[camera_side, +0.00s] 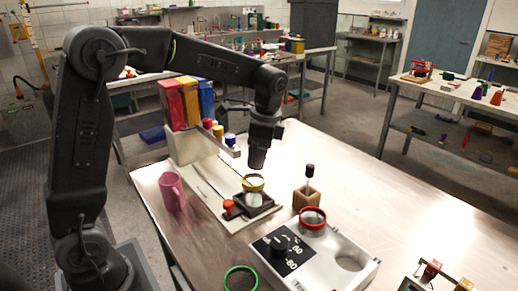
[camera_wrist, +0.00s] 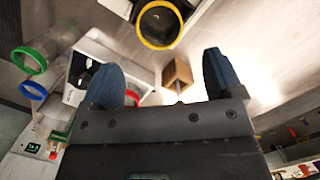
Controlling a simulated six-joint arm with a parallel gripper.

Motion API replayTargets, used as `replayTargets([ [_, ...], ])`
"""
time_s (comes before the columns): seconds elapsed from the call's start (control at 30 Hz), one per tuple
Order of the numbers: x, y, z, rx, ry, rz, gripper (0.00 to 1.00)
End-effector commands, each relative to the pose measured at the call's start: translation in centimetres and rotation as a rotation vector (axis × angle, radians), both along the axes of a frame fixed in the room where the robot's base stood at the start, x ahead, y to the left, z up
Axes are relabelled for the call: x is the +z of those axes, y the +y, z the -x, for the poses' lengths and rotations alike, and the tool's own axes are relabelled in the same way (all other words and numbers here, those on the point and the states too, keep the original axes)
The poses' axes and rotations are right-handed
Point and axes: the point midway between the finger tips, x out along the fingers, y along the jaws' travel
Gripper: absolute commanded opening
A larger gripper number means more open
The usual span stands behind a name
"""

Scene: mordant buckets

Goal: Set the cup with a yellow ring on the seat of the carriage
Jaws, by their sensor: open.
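The cup with a yellow ring (camera_side: 254,184) stands upright on the dark seat of the carriage (camera_side: 262,209) in the side view. Its yellow rim (camera_wrist: 142,33) shows at the top of the wrist view, with the cup's dark inside facing me. My gripper (camera_side: 257,163) hangs just above the cup in the side view. In the wrist view its blue fingers (camera_wrist: 160,62) are spread with nothing between them, and the cup lies beyond the fingertips. How the cup's bottom meets the seat is partly hidden.
A red knob (camera_side: 229,206) sits beside the carriage. A wooden block (camera_side: 306,199) with a black-topped rod and a white dial unit (camera_side: 338,268) with a red-ringed cup (camera_side: 312,218) stand to the right.

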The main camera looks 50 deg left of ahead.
Motion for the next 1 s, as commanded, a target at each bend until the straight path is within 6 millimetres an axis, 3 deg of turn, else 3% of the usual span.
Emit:
replayTargets([
  [0.13,1.2,-0.3,0.6,0.019,-0.021,0.0,0.86],
  [0.23,2.6,-0.9,2.3,0.078,-0.08,0.002,0.86],
  [0.5,5.8,-3.4,11.0,0.382,-0.343,0.067,0.86],
  [0.73,5.1,-4.8,17.5,0.629,-0.53,0.178,0.86],
  [1.0,4.0,-5.4,20.2,0.755,-0.608,0.252,0.86],
])
